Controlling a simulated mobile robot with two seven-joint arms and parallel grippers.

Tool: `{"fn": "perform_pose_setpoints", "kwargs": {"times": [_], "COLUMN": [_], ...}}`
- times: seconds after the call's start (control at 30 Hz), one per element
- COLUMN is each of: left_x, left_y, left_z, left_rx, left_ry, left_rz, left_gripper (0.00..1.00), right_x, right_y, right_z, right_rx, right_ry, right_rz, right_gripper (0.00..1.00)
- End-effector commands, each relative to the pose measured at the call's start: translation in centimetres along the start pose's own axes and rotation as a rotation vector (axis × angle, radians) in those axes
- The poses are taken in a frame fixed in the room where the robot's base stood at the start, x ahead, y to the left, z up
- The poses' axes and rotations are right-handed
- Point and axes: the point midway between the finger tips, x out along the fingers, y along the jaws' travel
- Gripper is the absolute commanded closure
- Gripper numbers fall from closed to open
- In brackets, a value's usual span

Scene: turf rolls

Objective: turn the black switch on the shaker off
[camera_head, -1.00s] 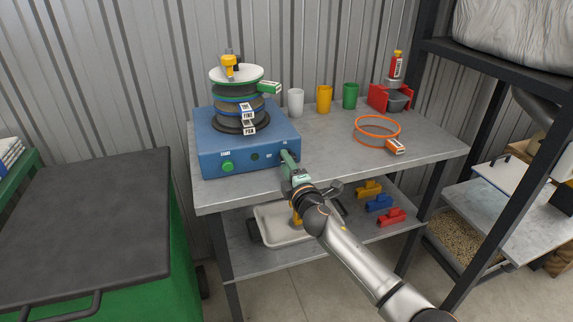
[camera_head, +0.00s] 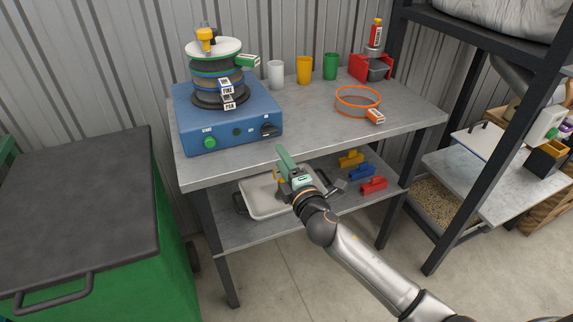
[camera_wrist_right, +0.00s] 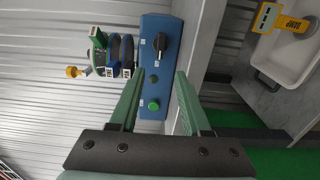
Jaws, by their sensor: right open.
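The shaker (camera_head: 228,133) is a blue box on the metal table with a stack of sieves (camera_head: 218,80) on top. Its black switch (camera_head: 268,129) is at the right end of the front panel. In the right wrist view the black switch (camera_wrist_right: 160,44) shows uncovered, its handle lying roughly along the panel's length. My right gripper (camera_head: 281,150) is in front of the table edge, below and right of the switch, apart from it. In the right wrist view its green fingers (camera_wrist_right: 157,80) are spread with nothing between them. My left gripper is out of view.
A green button (camera_head: 210,142) is at the panel's left. Cups (camera_head: 304,70), an orange ring (camera_head: 358,101) and a red holder (camera_head: 370,69) stand on the table. The shelf below carries a white tray (camera_head: 262,205) and coloured blocks (camera_head: 362,173). A green bin (camera_head: 80,215) stands left.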

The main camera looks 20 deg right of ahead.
Motion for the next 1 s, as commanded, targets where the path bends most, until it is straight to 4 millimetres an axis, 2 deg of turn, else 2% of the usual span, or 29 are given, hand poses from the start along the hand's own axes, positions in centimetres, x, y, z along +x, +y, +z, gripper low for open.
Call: {"fn": "perform_pose_setpoints", "kwargs": {"times": [0.1,0.23,0.77,0.87,0.97,1.0], "left_x": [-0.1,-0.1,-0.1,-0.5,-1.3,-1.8], "left_y": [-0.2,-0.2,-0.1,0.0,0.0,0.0], "left_z": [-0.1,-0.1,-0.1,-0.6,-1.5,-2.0], "left_rx": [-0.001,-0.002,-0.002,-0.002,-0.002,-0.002], "left_ry": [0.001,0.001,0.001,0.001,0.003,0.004], "left_rz": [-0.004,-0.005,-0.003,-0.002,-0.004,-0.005], "left_gripper": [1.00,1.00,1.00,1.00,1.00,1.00], "right_x": [-1.5,-2.3,-2.5,-3.3,-5.5,-6.9], "right_y": [-0.1,0.0,0.0,-1.0,-3.5,-4.8], "right_z": [0.1,0.1,0.0,-0.2,-0.6,-0.9], "right_rx": [-0.001,-0.002,0.002,0.056,0.205,0.290], "right_ry": [-0.001,0.000,0.000,0.003,0.001,-0.003], "right_rz": [-0.001,0.000,-0.002,-0.037,-0.131,-0.182], "right_gripper": [0.53,0.53,0.53,0.53,0.53,0.53]}}
